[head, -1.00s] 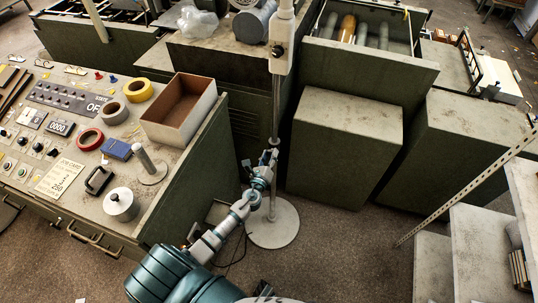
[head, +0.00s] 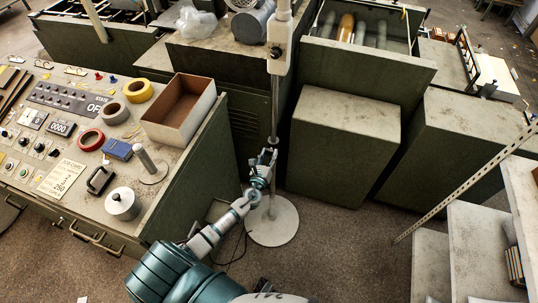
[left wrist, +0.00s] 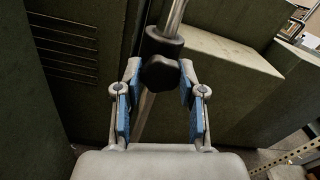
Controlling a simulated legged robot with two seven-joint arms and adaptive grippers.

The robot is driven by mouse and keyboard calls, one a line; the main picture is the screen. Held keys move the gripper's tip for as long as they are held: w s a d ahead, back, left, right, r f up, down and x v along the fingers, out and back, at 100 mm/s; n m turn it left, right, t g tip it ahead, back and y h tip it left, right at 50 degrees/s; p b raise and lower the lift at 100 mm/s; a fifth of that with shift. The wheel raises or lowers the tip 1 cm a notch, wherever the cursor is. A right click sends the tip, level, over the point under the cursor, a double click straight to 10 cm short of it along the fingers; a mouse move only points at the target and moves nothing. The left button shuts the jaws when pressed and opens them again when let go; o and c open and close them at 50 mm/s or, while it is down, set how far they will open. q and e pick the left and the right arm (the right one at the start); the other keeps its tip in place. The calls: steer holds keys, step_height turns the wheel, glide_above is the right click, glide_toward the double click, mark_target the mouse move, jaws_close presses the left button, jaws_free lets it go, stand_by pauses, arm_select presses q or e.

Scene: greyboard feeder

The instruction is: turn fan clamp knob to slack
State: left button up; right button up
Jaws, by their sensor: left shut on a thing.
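The fan clamp knob (left wrist: 160,73) is black and lobed, on a black collar around a slim metal pole, in the left wrist view. The pole (head: 275,105) stands upright on a round pale base (head: 272,222) in the head view. My left gripper (head: 266,157) is at the pole, low down beside the cabinets. In the left wrist view the left gripper (left wrist: 160,80) has its blue-padded fingers on either side of the knob, shut on it. In the head view the gripper covers the knob, too small to make out. My right gripper is not in view.
A control desk (head: 185,190) with an open box (head: 180,108), tape rolls and a grey canister stands at left. Green cabinets (head: 345,145) stand behind and right of the pole. Pale shelves (head: 475,240) are at lower right. Bare floor (head: 340,235) lies between.

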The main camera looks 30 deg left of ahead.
arm_select(q)
steer(key=shift+s+f, duration=0.15)
steer(key=shift+f, duration=0.35)
steer(key=o, duration=1.2)
steer(key=shift+c, duration=0.2)
steer(key=shift+w+a, duration=0.1)
steer(key=shift+w, duration=0.1)
steer(key=shift+r, duration=0.15)
steer(key=v, duration=1.2)
